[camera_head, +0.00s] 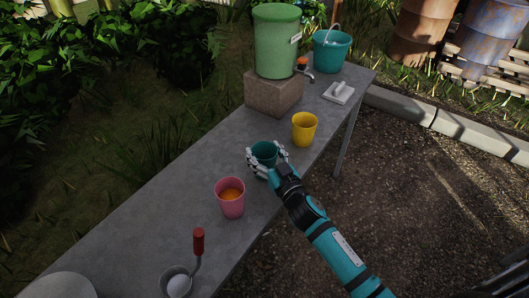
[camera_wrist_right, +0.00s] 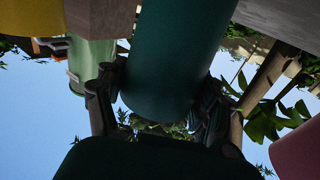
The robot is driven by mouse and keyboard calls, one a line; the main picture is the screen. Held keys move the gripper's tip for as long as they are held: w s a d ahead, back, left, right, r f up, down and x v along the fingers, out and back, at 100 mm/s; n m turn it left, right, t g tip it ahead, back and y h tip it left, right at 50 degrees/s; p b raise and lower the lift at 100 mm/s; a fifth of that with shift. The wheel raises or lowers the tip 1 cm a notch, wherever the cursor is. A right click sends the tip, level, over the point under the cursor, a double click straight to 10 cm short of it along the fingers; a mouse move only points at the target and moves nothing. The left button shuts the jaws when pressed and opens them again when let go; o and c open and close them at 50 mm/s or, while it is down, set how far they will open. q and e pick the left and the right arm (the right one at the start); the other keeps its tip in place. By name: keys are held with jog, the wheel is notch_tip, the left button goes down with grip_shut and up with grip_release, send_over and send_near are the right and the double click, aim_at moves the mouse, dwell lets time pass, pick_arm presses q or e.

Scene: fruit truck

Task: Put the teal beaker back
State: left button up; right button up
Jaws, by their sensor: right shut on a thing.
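The teal beaker (camera_head: 265,152) is upright at the table's middle, between the yellow and pink beakers. My right gripper (camera_head: 267,159) is around it with a finger on each side, shut on it. In the right wrist view the beaker (camera_wrist_right: 175,55) fills the upper middle between the two dark fingers (camera_wrist_right: 158,105). Whether its base touches the table I cannot tell. My left gripper is not in view.
The yellow beaker (camera_head: 304,129) stands behind, the pink beaker (camera_head: 230,198) with orange contents in front. A green dispenser (camera_head: 276,45) sits on a block (camera_head: 273,93); a teal bucket (camera_head: 331,52) stands beyond. A red-handled ladle (camera_head: 198,243) is at the near end. The grey table (camera_head: 165,205) is clear at left.

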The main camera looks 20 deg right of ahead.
jog(key=o, duration=1.6)
jog(key=shift+f, duration=0.15)
jog(key=shift+o, duration=0.2)
jog(key=shift+r, duration=0.25)
jog(key=shift+s+f, duration=0.15)
jog(key=shift+s, duration=0.15)
jog(key=s+d+b, duration=0.1)
jog(key=s+d, duration=0.1)
jog(key=s, duration=0.9)
jog(key=shift+s, duration=0.1)
